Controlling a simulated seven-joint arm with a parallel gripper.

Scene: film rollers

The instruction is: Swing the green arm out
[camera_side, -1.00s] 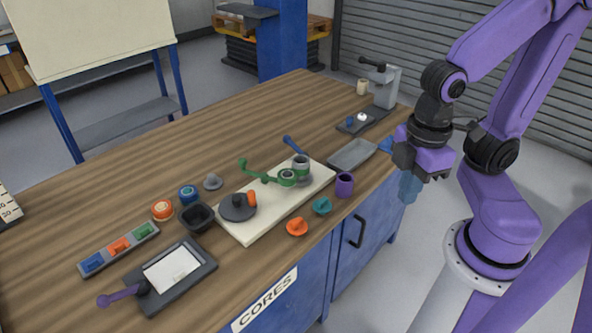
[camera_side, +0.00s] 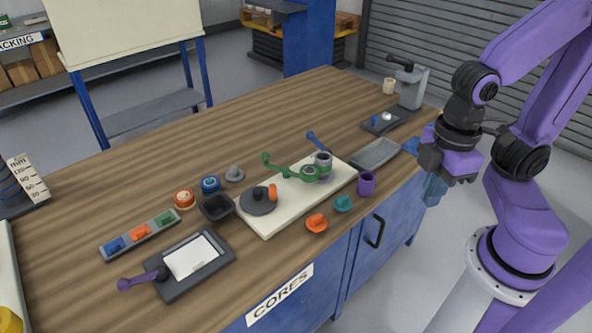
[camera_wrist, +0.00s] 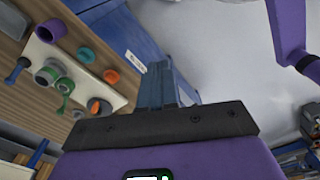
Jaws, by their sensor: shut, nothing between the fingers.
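The green arm (camera_side: 285,171) lies over the cream plate (camera_side: 318,193) on the bench, with an upright knob at its left end. Its right end is a round green hub beside a grey cylinder (camera_side: 323,160). In the wrist view the green arm (camera_wrist: 65,86) shows at the left, beside the grey cylinder. My gripper (camera_side: 434,190) is shut and empty, pointing down beyond the bench's right front edge. It is well to the right of the green arm and touches nothing. In the wrist view its blue fingers (camera_wrist: 163,84) are together.
On the plate are a dark disc (camera_side: 258,203) with an orange handle and a blue lever (camera_side: 317,141). A purple cup (camera_side: 366,185), teal knob (camera_side: 343,203) and orange knob (camera_side: 316,222) stand near the front edge. A grey tray (camera_side: 375,154) lies behind the cup.

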